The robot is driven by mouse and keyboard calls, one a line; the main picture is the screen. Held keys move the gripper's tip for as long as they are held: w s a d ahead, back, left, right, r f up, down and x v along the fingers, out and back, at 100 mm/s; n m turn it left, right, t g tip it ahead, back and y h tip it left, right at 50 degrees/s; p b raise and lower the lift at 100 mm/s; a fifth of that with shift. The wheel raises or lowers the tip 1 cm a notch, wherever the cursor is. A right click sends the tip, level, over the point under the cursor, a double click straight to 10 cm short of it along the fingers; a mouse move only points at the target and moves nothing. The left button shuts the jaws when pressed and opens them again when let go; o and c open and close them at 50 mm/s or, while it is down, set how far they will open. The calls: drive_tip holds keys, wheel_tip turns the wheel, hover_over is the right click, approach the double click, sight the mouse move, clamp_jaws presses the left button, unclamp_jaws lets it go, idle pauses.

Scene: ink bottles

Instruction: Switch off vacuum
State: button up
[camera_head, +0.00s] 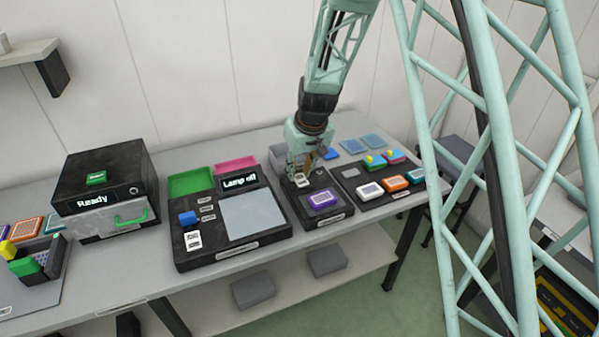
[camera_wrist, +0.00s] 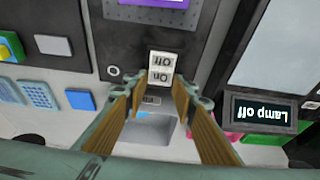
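A white rocker switch marked On and Off (camera_wrist: 162,68) sits on a dark station panel, in the middle of the wrist view; in the head view it shows as a small white switch (camera_head: 301,181). The dark station (camera_head: 341,214) carries a purple-framed block (camera_head: 322,198) in front of the switch. My gripper (camera_wrist: 158,92) is open and empty, its two tan fingers apart on either side of the switch's On end. In the head view my gripper (camera_head: 300,172) is close above the switch; whether it touches cannot be told. No vacuum label is readable.
A lamp station (camera_head: 262,238) with a screen reading "Lamp off" (camera_head: 240,181) stands at left. A black box reading "Ready" (camera_head: 92,201) is further left. At right, a dark tray (camera_head: 376,171) holds orange, green and white-framed blocks. Grey table (camera_head: 130,270) is bare in front.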

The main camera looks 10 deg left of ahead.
sight(304, 185)
drive_tip(key=o, duration=0.3)
drive_tip(key=shift+r, duration=0.15)
drive_tip(key=v, duration=1.1)
drive_tip(key=shift+r, duration=0.35)
drive_tip(key=shift+s+d, duration=0.1)
idle(0.4)
